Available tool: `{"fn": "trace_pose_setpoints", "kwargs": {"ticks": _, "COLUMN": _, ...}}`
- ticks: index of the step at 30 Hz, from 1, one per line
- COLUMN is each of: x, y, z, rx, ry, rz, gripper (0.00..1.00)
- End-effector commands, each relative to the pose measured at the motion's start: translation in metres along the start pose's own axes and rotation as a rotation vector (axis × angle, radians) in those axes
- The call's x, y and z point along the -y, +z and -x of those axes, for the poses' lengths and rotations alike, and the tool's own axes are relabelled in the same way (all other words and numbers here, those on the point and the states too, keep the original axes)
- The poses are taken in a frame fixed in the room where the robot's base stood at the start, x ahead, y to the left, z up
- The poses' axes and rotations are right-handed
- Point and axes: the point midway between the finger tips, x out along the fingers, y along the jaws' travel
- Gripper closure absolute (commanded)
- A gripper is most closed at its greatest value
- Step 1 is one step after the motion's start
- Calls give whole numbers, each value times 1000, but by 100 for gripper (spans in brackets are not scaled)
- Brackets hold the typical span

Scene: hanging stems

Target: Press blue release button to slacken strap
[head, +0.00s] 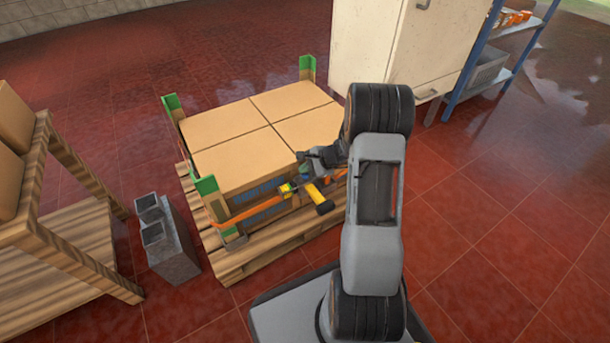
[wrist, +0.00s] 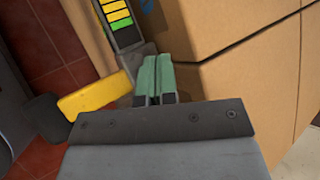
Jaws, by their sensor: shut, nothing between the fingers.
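The strap tool shows in the head view as a yellow and dark body (head: 318,198) at the front side of the boxes. An orange strap (head: 245,215) runs around the front of the load at its level. In the wrist view, its yellow part (wrist: 95,97) and a dark piece with a lit bar display (wrist: 118,20) lie left of and beyond my fingers. My gripper (wrist: 155,75) is shut and empty, its green fingertips together close to the tool. I cannot tell whether they touch it. I cannot make out the blue button in either view.
Cardboard boxes (head: 235,133) with green corner posts (head: 205,185) stand on a wooden pallet (head: 240,265). Grey blocks (head: 165,240) and a wooden rack (head: 75,250) stand left. A cream cabinet (head: 400,45) and blue shelf (head: 470,75) are behind. Red floor at right is clear.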

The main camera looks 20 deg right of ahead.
Motion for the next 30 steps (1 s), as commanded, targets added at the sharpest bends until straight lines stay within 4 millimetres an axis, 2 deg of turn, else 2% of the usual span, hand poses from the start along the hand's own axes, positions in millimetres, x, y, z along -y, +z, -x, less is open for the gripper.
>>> {"fn": "trace_pose_setpoints", "kwargs": {"ticks": 30, "x": -4, "y": -4, "z": -5, "rx": 0, "ry": 0, "rz": 0, "gripper": 100}}
